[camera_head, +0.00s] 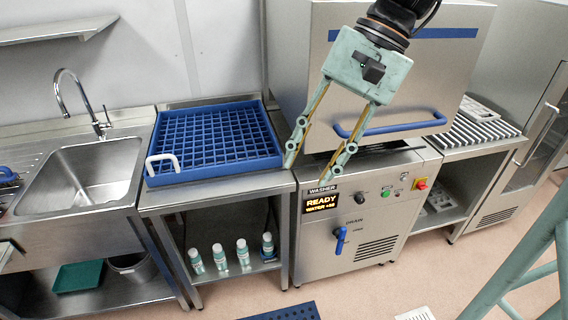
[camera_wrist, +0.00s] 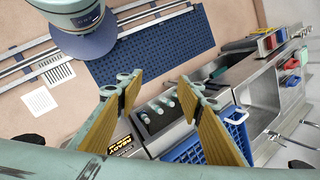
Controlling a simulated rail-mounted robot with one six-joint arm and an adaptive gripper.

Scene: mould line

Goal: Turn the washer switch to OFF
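The washer (camera_head: 335,255) is a steel machine with a blue-handled hood. Its front panel has a lit display (camera_head: 321,203) reading READY with a water line below. Right of the display are a dark round knob (camera_head: 363,199), a green button (camera_head: 386,191) and a red control on yellow (camera_head: 420,184). Which one is the washer switch, and its setting, I cannot read. My gripper (camera_head: 306,168) is open and empty, hanging in front of the hood, above and apart from the panel. Its padded fingers also show spread in the wrist view (camera_wrist: 160,90), where the display is partly visible.
A blue drain lever (camera_head: 340,240) sits low on the washer front. A blue dish rack (camera_head: 215,143) stands on the table at left, beside the sink (camera_head: 80,180). Several bottles (camera_head: 243,252) stand on the shelf below. A ribbed rack (camera_head: 470,130) lies at right.

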